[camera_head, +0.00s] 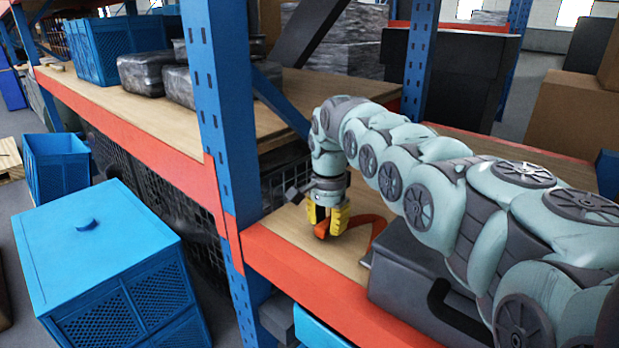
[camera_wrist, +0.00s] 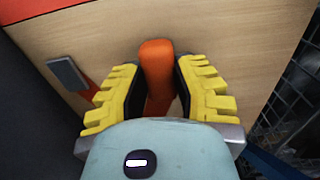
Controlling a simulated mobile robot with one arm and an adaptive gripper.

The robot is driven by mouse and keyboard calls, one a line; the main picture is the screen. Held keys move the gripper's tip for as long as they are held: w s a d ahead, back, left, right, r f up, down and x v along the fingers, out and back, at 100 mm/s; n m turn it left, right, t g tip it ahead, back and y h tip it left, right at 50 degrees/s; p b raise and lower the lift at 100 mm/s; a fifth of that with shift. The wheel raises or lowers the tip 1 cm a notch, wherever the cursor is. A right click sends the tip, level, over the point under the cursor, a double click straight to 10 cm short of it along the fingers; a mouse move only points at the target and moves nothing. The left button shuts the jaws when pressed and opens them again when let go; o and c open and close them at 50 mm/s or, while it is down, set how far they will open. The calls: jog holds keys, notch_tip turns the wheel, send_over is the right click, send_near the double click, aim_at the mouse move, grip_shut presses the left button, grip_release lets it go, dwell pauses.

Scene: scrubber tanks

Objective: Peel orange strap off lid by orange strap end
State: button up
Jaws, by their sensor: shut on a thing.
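My gripper (camera_head: 328,218) has yellow ridged fingers and points down over the wooden shelf. It is shut on the end of the orange strap (camera_head: 322,230). In the wrist view the strap end (camera_wrist: 156,66) stands between the two fingers (camera_wrist: 159,78). Another length of the orange strap (camera_head: 378,228) runs beside the dark grey box (camera_head: 405,272), partly hidden by my arm. A bit of strap (camera_wrist: 89,90) shows left of the fingers near a grey flat piece (camera_wrist: 67,74). The lid is not clearly distinguishable; my arm covers much of the box top.
A blue upright post (camera_head: 222,110) stands left of my gripper. The shelf's orange front beam (camera_head: 300,290) runs below it. Bare wooden shelf (camera_head: 285,237) lies around the fingers. A blue lidded crate (camera_head: 105,260) stands at lower left. Black mesh (camera_wrist: 300,95) is at right in the wrist view.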

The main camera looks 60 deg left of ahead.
jog(key=shift+s+f, duration=0.1)
jog(key=shift+f, duration=0.25)
jog(key=o, duration=1.6)
jog(key=shift+r, duration=0.1)
notch_tip(320, 180, up, 8)
jog(key=p, duration=0.6)
jog(key=shift+r, duration=0.25)
